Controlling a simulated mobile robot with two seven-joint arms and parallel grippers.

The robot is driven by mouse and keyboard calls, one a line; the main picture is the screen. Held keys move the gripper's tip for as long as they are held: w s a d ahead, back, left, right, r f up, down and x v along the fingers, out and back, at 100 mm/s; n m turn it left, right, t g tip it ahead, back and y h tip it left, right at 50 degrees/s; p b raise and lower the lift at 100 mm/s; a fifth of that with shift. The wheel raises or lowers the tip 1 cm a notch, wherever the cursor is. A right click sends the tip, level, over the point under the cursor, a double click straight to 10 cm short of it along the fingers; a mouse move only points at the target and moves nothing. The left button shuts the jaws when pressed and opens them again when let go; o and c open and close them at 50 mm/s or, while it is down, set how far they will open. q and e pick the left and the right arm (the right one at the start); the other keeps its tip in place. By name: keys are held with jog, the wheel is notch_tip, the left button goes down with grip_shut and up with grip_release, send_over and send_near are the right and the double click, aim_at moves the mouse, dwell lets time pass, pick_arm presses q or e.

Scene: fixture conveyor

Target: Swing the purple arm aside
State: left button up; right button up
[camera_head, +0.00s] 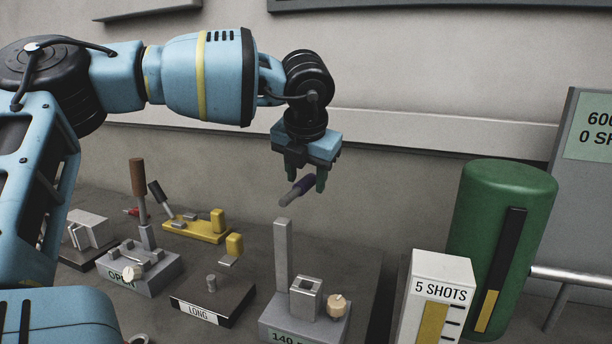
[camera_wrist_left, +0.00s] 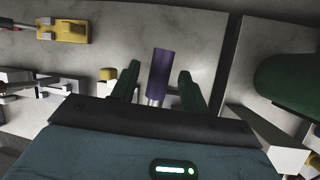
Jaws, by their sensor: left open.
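The purple arm (camera_head: 306,184) is a short purple grip with a pale grey end, tilted down to the left in the head view. My left gripper (camera_head: 306,178) points down over it, with its two dark green fingers apart. In the left wrist view the purple grip (camera_wrist_left: 161,74) lies between the open fingers of my left gripper (camera_wrist_left: 159,82), with a gap visible on both sides. A grey upright post (camera_head: 282,255) on a block with a "140" label stands just below the arm's pale end; I cannot tell whether they join. My right gripper is not in view.
A green cylinder (camera_head: 500,215) and a white "5 SHOTS" box (camera_head: 436,275) stand to the right. To the left are a "LONG" block (camera_head: 240,292), an "OPEN" fixture (camera_head: 160,275) with a brown-handled lever, and a yellow clamp (camera_head: 190,230).

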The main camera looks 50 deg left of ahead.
pick_arm(q)
jog(key=v, duration=0.7)
jog(key=shift+r, duration=0.3)
jog(key=shift+s+d+f, duration=0.1)
jog(key=shift+d, duration=0.05)
